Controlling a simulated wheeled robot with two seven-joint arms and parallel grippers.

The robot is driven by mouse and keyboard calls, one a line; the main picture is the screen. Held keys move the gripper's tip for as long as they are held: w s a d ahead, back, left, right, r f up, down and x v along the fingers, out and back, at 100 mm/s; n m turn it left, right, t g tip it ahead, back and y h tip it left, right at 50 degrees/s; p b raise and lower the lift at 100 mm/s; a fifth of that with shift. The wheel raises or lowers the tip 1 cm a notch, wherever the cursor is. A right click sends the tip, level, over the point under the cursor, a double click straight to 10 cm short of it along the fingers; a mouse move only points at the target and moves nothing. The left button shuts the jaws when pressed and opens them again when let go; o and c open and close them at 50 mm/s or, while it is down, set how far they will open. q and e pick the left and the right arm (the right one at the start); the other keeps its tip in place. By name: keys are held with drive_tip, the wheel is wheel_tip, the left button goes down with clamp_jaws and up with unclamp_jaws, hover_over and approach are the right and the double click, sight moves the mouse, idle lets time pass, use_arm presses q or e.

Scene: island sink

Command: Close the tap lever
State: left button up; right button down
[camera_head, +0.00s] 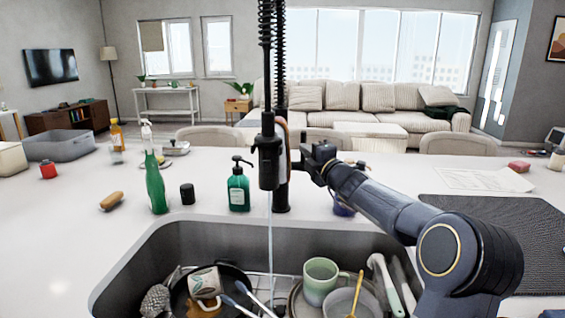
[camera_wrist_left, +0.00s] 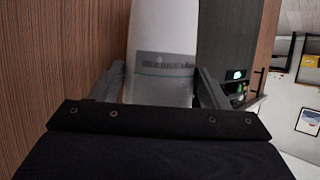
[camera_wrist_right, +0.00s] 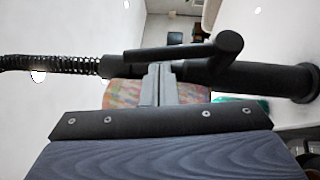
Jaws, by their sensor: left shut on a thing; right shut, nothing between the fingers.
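The black tap (camera_head: 268,160) stands upright behind the sink, with a coiled spring above. A thin stream of water (camera_head: 270,240) falls from its spout into the sink. The tap lever (camera_wrist_right: 180,53) shows in the right wrist view as a dark bar standing off the tap body (camera_wrist_right: 265,76). My right gripper (camera_head: 312,163) is shut and empty beside the tap; its fingertips (camera_wrist_right: 158,75) are close to the lever, and I cannot tell if they touch. My left gripper (camera_wrist_left: 160,88) is shut on a white object with a grey band (camera_wrist_left: 162,45), outside the head view.
The sink (camera_head: 150,262) holds a green mug (camera_head: 320,280), a patterned mug (camera_head: 205,284), a pan and utensils. A green soap dispenser (camera_head: 238,190), a green bottle (camera_head: 155,185) and a sponge (camera_head: 111,200) stand or lie left of the tap. A dark mat (camera_head: 500,235) lies right.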

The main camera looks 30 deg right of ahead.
drive_tip(key=w+d+r+g+p, duration=0.1)
drive_tip(key=p, duration=0.4)
drive_tip(key=shift+m+p, duration=0.3)
drive_tip(key=shift+p, duration=0.1)
drive_tip(key=shift+a, duration=0.1)
